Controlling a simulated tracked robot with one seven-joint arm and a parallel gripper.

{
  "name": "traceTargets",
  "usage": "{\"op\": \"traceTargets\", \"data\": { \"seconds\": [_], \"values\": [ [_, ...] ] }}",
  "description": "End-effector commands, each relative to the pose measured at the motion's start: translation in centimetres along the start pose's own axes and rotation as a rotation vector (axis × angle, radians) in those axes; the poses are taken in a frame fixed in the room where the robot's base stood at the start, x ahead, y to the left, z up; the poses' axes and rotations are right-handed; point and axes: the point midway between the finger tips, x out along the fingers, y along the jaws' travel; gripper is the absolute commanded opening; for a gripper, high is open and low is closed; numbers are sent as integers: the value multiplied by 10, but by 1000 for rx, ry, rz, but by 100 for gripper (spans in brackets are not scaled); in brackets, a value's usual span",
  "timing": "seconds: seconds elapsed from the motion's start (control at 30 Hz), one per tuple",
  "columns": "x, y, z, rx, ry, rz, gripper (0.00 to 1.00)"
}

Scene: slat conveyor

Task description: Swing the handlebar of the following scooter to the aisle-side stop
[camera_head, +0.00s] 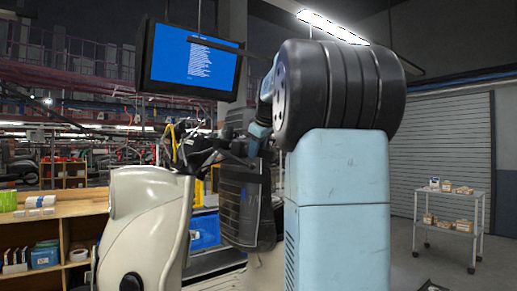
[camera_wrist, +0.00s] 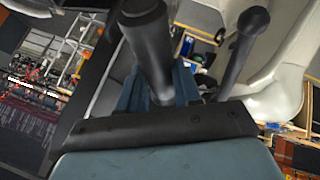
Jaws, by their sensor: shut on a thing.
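A cream scooter (camera_head: 147,220) stands at the lower left in the head view, its body seen close up. Dark handlebar parts (camera_head: 192,157) show above and behind it, near my gripper (camera_head: 248,147), which is partly hidden by my arm. In the wrist view my gripper (camera_wrist: 160,88) is shut on a black handlebar grip (camera_wrist: 147,40), which runs up from between the blue fingers. A thin black lever with a rounded end (camera_wrist: 247,45) stands to the right of the grip, apart from it. Cream bodywork (camera_wrist: 272,95) shows at the right.
A blue-screened monitor (camera_head: 194,62) hangs above the handlebar. A wooden shelf (camera_head: 62,210) with boxes stands at the left. A blue bin (camera_head: 205,232) is behind the scooter. A grey cart (camera_head: 450,225) with small boxes stands at the right, with clear floor around it.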

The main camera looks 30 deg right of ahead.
Motion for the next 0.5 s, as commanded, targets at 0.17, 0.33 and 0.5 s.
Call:
{"op": "traceTargets", "data": {
  "seconds": [0.17, 0.33, 0.5],
  "values": [
    [2, 0, 2, 1, -6, -4, 2],
    [4, 1, 3, -5, -1, -6, 2],
    [11, 7, 5, -23, 25, -16, 2]
  ]
}}
